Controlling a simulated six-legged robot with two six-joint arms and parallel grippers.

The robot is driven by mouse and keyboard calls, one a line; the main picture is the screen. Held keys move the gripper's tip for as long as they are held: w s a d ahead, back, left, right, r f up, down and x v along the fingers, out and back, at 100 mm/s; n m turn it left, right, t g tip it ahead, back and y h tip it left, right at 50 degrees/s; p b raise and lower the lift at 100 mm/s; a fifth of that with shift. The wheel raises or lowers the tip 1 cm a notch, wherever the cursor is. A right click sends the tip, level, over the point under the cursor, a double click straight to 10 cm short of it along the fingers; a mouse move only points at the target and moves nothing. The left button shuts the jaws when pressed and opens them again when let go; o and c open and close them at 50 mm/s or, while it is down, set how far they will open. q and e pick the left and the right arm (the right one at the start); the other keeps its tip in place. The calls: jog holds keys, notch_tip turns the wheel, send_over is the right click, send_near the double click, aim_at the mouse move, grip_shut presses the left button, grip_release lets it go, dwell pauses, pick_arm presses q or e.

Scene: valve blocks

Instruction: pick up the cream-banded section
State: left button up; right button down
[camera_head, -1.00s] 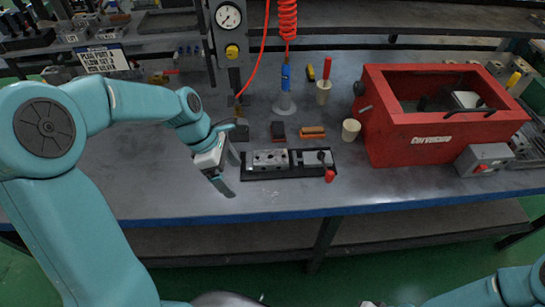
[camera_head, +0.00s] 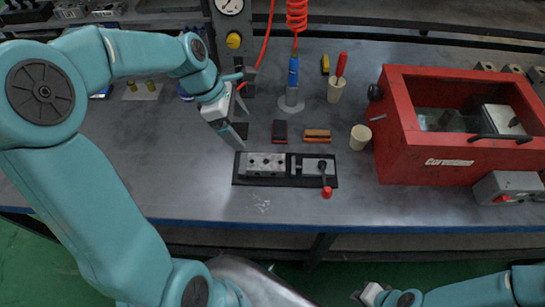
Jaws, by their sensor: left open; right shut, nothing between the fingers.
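Two small blocks lie side by side on the grey bench: an orange-brown block (camera_head: 317,136) with a paler band, which looks like the cream-banded section, and a dark block (camera_head: 280,131) with a reddish face to its left. The band's colour is hard to tell at this size. My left gripper (camera_head: 242,128) is open and empty, left of the dark block and apart from both blocks. My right gripper (camera_head: 362,294) is shut and empty at the bottom edge, far from the blocks. A black fixture (camera_head: 240,180) in front of the blocks holds grey metal blocks (camera_head: 265,164) and a red-tipped lever (camera_head: 326,191).
A cream cylinder (camera_head: 360,137) stands right of the blocks, near a red open box (camera_head: 440,172). Behind the blocks stand a blue tool (camera_head: 293,75) on a round base and a cup (camera_head: 335,92) with a red-handled item. The bench front is clear.

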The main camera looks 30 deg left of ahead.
pick_arm(q)
send_over(266, 161)
jog(key=s+a, duration=0.1)
jog(key=a, duration=0.2)
jog(key=f, duration=0.9)
jog(key=shift+s+d+f, duration=0.1)
jog(key=shift+d+f, duration=0.05)
jog(key=shift+d, duration=0.1)
jog(key=shift+s+d+f, duration=0.1)
jog(key=shift+s+f, duration=0.05)
jog(key=shift+f, duration=0.2)
jog(key=x, duration=0.5)
jog(key=shift+w+d+r, duration=0.15)
jog(key=shift+w+d, duration=0.2)
jog(key=shift+s, duration=0.15)
jog(key=c, duration=1.6)
